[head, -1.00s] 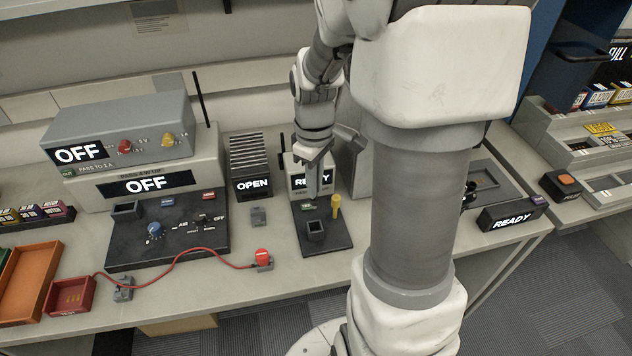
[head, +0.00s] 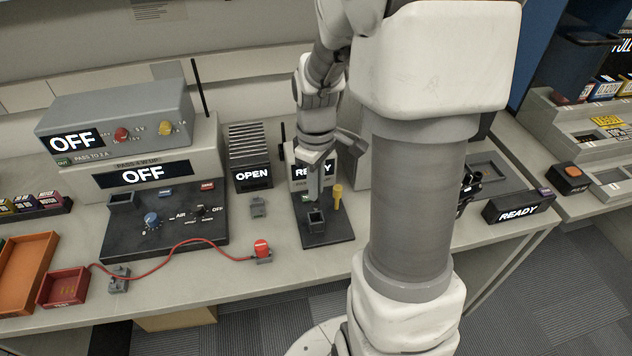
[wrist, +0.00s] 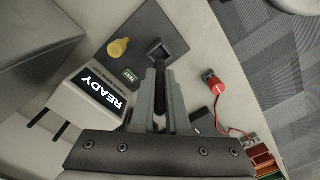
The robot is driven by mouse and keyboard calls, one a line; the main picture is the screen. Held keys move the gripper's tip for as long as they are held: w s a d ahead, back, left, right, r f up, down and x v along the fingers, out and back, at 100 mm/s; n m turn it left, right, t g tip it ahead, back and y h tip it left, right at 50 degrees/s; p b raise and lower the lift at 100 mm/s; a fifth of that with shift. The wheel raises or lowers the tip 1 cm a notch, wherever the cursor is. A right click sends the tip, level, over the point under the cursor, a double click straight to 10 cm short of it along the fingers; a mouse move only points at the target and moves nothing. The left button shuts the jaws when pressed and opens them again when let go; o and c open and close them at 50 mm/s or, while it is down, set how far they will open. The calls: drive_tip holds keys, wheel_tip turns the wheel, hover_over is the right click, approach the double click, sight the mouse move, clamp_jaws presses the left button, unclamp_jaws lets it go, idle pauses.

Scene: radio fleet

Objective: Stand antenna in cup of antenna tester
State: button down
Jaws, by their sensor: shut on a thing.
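The antenna tester has a dark base plate (head: 338,232) with a small square cup (head: 316,222) and a white box showing READY (head: 302,172). The cup also shows in the wrist view (wrist: 159,50), just beyond my fingertips. My gripper (head: 314,197) points down over the plate, just behind and above the cup in the head view. In the wrist view it is shut on a thin dark antenna (wrist: 160,84), mostly hidden between the fingers. The antenna's end lies close to the cup; I cannot tell whether it is inside.
A yellow post (head: 338,197) stands beside the cup on the plate. A green TEST button (wrist: 129,76) is near the READY box. A red plug (head: 262,248) with a red cable lies to the left. Grey units showing OFF (head: 143,176) stand further left.

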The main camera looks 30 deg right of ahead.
sight(316, 205)
drive_tip(key=shift+f+b, duration=0.35)
drive_tip(key=shift+f, duration=0.5)
drive_tip(key=shift+f+b, duration=1.5)
drive_tip(key=shift+f, duration=0.8)
idle(0.9)
drive_tip(key=c, duration=0.8)
unclamp_jaws()
drive_tip(key=shift+c, duration=0.2)
drive_tip(key=shift+r, duration=0.1)
wheel_tip(316, 205, up, 17)
drive_tip(key=p, duration=0.3)
drive_tip(key=shift+r+p, duration=0.2)
drive_tip(key=shift+p, duration=0.2)
